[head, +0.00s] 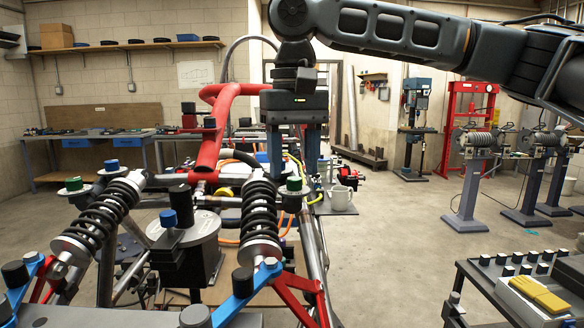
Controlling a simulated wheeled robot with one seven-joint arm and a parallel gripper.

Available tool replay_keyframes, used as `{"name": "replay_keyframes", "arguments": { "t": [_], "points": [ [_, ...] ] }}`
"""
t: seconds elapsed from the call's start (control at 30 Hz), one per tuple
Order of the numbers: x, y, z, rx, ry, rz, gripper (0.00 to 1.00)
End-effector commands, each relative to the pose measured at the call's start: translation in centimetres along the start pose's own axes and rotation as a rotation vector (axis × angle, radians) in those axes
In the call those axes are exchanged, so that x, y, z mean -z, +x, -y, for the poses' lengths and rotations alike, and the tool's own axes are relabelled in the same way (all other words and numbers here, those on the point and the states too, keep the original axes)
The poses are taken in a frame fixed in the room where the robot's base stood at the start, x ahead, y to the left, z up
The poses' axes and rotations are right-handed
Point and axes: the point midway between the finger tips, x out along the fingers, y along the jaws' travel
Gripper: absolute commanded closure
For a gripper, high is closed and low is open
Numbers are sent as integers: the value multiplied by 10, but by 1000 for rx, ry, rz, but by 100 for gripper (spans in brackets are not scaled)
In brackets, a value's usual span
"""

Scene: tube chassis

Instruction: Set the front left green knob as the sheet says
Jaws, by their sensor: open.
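A green-topped knob (294,185) sits at the top of the right-hand coil-over shock (260,220). My gripper (294,158) is above this knob, pointing down, its two blue fingers apart and nothing seen between them. I cannot tell whether the fingertips reach the knob's height. A second green knob (74,184) is at the top of the left-hand shock (100,215). Which is the front left one is not marked here. A white sheet (195,74) with faint drawing hangs on the back wall; its content is too small to read.
The tube chassis (315,245) has a red bar (207,150) close left of my gripper. Blue knobs (168,217) are nearby. A dark cart (480,285) is front right. The floor between is clear.

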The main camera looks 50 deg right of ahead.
Motion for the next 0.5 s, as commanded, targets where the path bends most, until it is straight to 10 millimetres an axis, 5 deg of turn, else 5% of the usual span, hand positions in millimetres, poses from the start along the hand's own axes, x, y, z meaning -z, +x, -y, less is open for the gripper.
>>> {"name": "replay_keyframes", "arguments": {
  "t": [0.5],
  "points": [
    [0,18,0,0,0,-1,49]
  ]
}}
